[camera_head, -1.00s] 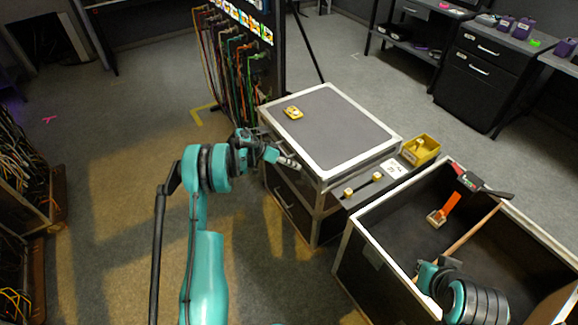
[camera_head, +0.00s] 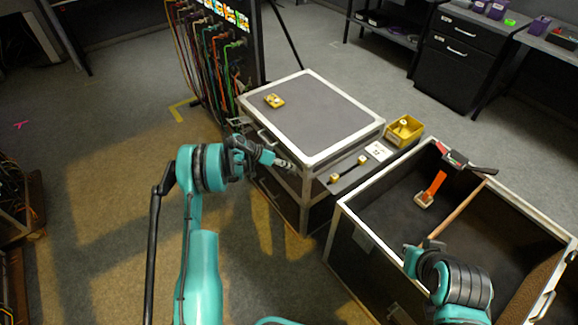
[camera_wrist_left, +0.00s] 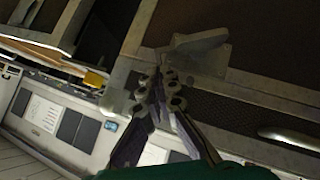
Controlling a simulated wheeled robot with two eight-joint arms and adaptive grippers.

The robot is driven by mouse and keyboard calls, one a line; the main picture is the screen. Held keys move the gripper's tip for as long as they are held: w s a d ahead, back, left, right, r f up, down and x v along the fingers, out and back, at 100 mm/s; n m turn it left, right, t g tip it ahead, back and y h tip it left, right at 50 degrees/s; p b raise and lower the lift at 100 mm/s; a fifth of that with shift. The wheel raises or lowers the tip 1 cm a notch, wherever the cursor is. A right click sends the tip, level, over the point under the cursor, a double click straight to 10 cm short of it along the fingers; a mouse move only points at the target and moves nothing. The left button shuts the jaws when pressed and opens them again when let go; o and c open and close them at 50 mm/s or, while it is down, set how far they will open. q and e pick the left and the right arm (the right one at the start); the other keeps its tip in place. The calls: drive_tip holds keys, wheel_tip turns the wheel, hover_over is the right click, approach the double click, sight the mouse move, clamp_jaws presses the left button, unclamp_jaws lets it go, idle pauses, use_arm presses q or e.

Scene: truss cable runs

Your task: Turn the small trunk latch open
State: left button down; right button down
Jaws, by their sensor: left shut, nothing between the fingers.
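The small trunk (camera_head: 312,118) is a dark case with a grey top and silver edges, its lid down. My left gripper (camera_head: 287,164) is at its near side, close to the front corner and just below the lid rim. In the left wrist view, the fingers (camera_wrist_left: 160,88) are shut and empty. A grey metal latch with a lever (camera_wrist_left: 200,48) sits on the trunk side just beyond the fingertips; I cannot tell if they touch it. The latch is hidden in the head view.
The big open trunk (camera_head: 352,232) stands to the right, with an orange-handled tool (camera_head: 435,185) and a wooden handle (camera_head: 465,210) in it. Cables hang at the back left.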

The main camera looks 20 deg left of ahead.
use_arm(q)
drive_tip(key=shift+s+d+m+y, duration=0.15)
drive_tip(key=shift+d+m+y, duration=0.05)
drive_tip(key=shift+m+y, duration=0.25)
drive_tip(key=shift+s+d+f+m+t+y, duration=0.1)
drive_tip(key=shift+f+m+t+y, duration=0.15)
drive_tip(key=shift+t+y, duration=0.35)
drive_tip(key=shift+s+d, duration=0.1)
drive_tip(key=shift+s+d+f+b, duration=0.1)
drive_tip(key=shift+d+f+b, duration=0.1)
drive_tip(key=shift+b, duration=0.1)
drive_tip(key=shift+s+d+f+m+t+y+b, duration=0.25)
drive_tip(key=shift+f+m+t+y+b, duration=0.05)
drive_tip(key=shift+f+y+b, duration=0.05)
drive_tip(key=shift+f, duration=0.15)
drive_tip(key=shift+s+d+f, duration=0.1)
drive_tip(key=shift+d, duration=0.05)
